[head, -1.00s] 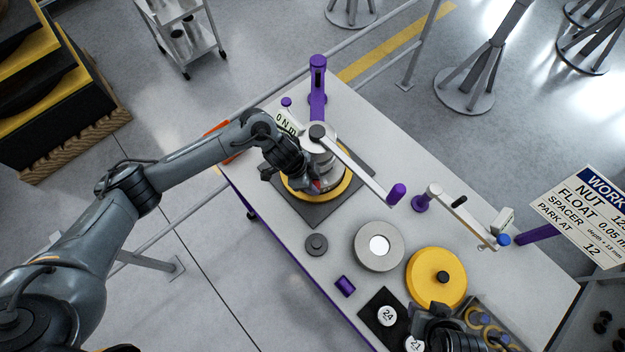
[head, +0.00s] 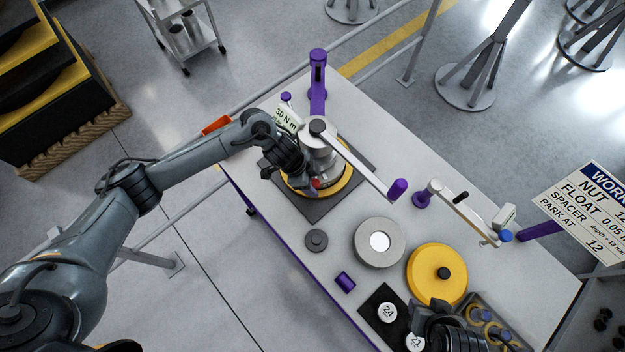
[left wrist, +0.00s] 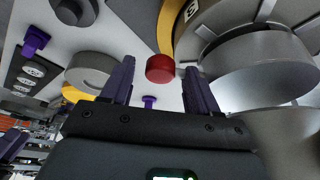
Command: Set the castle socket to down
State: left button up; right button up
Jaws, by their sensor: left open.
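A grey metal cylinder with a long lever (head: 352,160) on top stands on a yellow ring (head: 343,190) on a dark square mat. I take this stack to be the castle socket's place; the socket itself I cannot single out. A red knob (head: 315,184) sits low on its near side. My left gripper (head: 307,183) is beside the stack at that knob. In the left wrist view its open purple fingers (left wrist: 158,68) have the red knob (left wrist: 160,69) between them, with gaps either side. My right gripper (head: 440,322) is at the bottom right, its jaws unclear.
A "30 N m" readout (head: 287,117) stands behind the stack. A purple post (head: 318,75) is at the far table corner. A grey ring (head: 358,250), a yellow disc (head: 450,273), a small purple cylinder (head: 345,282) and a dark numbered plate (head: 372,310) lie nearer.

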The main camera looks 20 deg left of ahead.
pick_arm(q)
jog(key=v, duration=1)
jog(key=shift+r, duration=0.1)
